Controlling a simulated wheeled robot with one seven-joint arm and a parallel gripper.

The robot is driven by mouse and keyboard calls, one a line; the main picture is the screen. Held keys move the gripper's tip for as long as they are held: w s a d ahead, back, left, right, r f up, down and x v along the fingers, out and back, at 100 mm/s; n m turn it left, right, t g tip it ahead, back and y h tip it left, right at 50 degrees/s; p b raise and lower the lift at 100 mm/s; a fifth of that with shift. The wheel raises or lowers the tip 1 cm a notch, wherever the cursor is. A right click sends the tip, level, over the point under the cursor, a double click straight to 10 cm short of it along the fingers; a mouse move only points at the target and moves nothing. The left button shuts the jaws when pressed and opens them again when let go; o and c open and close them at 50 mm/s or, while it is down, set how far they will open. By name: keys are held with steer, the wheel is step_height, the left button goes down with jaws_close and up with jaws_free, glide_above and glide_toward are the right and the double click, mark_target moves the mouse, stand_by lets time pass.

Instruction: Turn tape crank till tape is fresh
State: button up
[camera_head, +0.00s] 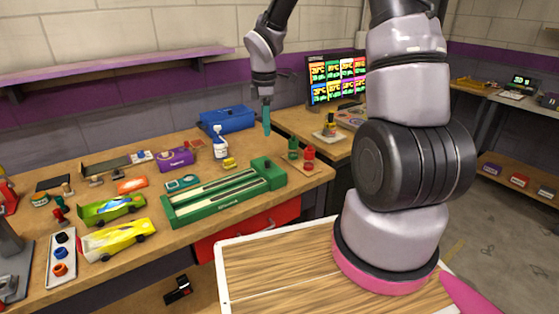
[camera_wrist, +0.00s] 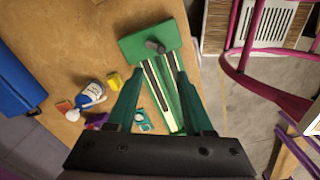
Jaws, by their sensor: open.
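A long green track (camera_head: 230,198) lies on the wooden bench, with pale strips along it and a taller green block (camera_head: 268,172) at its right end. In the wrist view the green block (camera_wrist: 135,46) is at the top, and a small dark grey knob or crank (camera_wrist: 155,46) sits on it. I cannot tell how the tape itself looks. My gripper (camera_head: 267,122) hangs above the bench near the block, apart from it. In the wrist view my gripper (camera_wrist: 161,72) has its teal fingers spread on either side of the track, with nothing between them.
A blue toolbox (camera_head: 228,119), a white bottle (camera_head: 221,148) and a purple box (camera_head: 176,158) stand behind the track. Green and yellow toy cars (camera_head: 118,240) lie to its left. Red and green small items (camera_head: 309,155) stand right of the block. A monitor (camera_head: 336,80) is farther back.

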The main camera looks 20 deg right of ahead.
mark_target(267, 162)
steer(key=shift+n, duration=0.5)
step_height(267, 162, down, 13)
steer(key=shift+r, duration=0.1)
jaws_close()
